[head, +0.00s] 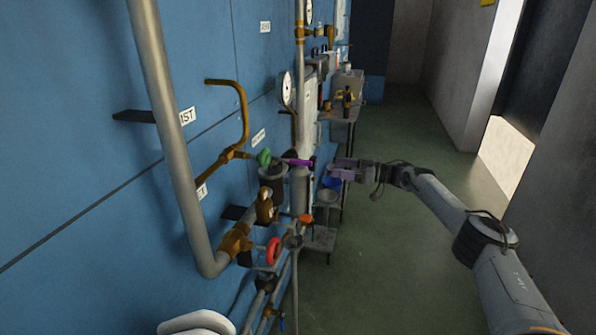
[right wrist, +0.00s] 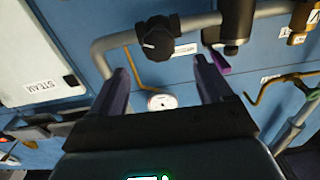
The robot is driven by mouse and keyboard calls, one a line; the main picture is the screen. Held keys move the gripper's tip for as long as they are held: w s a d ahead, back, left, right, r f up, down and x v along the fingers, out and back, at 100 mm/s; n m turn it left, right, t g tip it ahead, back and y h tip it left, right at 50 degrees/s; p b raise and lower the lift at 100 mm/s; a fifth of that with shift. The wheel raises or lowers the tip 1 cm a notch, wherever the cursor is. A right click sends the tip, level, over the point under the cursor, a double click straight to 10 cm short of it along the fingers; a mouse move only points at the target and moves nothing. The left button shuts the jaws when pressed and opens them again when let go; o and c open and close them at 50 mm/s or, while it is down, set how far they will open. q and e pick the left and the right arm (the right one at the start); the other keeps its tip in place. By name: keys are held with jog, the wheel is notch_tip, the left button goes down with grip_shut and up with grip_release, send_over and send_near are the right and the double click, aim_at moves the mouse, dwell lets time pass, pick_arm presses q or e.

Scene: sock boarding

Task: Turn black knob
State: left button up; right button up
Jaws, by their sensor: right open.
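The black knob (right wrist: 158,38) shows in the right wrist view. It sits on a grey pipe in front of the blue wall panel, near the top of the picture. My right gripper (right wrist: 166,78) is open, with its two purple fingers apart and nothing between them. The knob is ahead of the fingers, between their lines, and apart from them. In the head view my right gripper (head: 338,168) reaches in from the right towards the pipes on the wall. I cannot clearly pick out the knob there. My left gripper is not in view.
A purple lever (head: 298,162) and a green handle (head: 264,157) stand left of my right gripper. A red handwheel (head: 273,250) and brass pipes are lower down. A white STEAM panel (right wrist: 38,55) is at left in the wrist view. The floor at right (head: 400,270) is clear.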

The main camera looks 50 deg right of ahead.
aim_at(316, 164)
jog(key=b+x, duration=0.1)
jog(key=x, duration=0.3)
jog(key=b+x, duration=0.1)
jog(key=x, duration=0.3)
jog(key=shift+w+f, duration=0.15)
jog(key=shift+f, duration=0.1)
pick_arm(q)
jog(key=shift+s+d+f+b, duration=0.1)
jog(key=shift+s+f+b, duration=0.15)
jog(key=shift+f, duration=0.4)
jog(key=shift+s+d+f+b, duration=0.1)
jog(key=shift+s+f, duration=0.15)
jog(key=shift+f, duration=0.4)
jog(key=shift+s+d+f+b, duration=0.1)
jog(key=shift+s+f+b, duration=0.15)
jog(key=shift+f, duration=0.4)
pick_arm(e)
jog(key=shift+w+a+r, duration=0.2)
jog(key=shift+w+a, duration=0.1)
jog(key=shift+w, duration=0.4)
jog(key=c, duration=1)
jog(key=shift+c, duration=0.2)
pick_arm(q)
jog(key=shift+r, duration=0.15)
pick_arm(e)
jog(key=shift+n, duration=0.4)
